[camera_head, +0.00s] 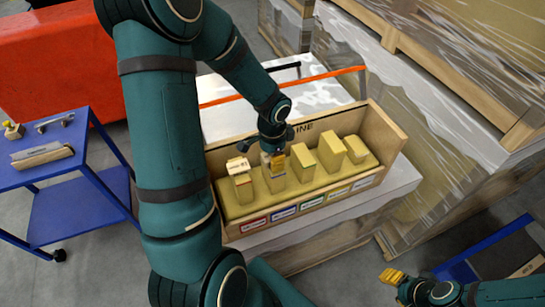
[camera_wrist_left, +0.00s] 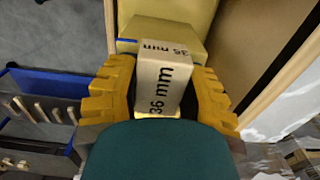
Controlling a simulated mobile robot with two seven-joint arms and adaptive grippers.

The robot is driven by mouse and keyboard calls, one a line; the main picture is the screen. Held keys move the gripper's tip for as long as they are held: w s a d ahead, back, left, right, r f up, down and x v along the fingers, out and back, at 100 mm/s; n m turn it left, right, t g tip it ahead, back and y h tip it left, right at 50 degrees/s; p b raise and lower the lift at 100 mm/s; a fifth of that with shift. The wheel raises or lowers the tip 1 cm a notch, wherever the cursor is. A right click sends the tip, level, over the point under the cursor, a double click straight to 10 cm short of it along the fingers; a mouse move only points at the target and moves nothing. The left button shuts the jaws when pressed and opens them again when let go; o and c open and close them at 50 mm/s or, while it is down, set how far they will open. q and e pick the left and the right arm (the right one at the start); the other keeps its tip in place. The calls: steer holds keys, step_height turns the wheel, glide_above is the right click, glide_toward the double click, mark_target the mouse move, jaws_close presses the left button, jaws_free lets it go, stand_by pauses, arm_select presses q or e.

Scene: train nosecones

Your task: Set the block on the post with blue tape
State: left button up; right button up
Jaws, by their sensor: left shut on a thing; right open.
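A pale block marked "36 mm" (camera_wrist_left: 165,75) sits between the yellow fingers of my left gripper (camera_wrist_left: 165,92), which is shut on it. In the head view my left gripper (camera_head: 273,160) is over the second post from the left (camera_head: 274,182), above the blue label (camera_head: 284,213). The wrist view shows a strip of blue tape (camera_wrist_left: 127,41) on the yellow post behind the block. I cannot tell whether block and post touch. My right gripper (camera_head: 392,277) is open and empty at the lower right, away from the box.
The wooden box (camera_head: 395,138) holds several yellow posts in a row, with coloured labels in front. A pale block (camera_head: 238,165) rests on the leftmost post. A blue cart (camera_head: 75,200) with small items stands left. Wrapped pallets (camera_head: 420,100) stand right.

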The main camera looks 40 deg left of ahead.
arm_select(q)
steer(key=o, duration=1)
steer(key=shift+f, duration=0.15)
steer(key=shift+r, duration=0.3)
step_height(320, 180, up, 12)
steer(key=p, duration=0.2)
steer(key=s+d+f+n+t+h, duration=0.1)
steer(key=s+d+f+n+h, duration=0.1)
steer(key=d+f, duration=0.9)
steer(key=s+d+f+n+t+h, duration=0.1)
steer(key=d+f+n, duration=0.4)
steer(key=d+f, duration=0.6)
steer(key=shift+s+d+f+h, duration=0.25)
steer(key=shift+s+d+h, duration=0.25)
steer(key=shift+s+d, duration=0.15)
steer(key=shift+w, duration=0.1)
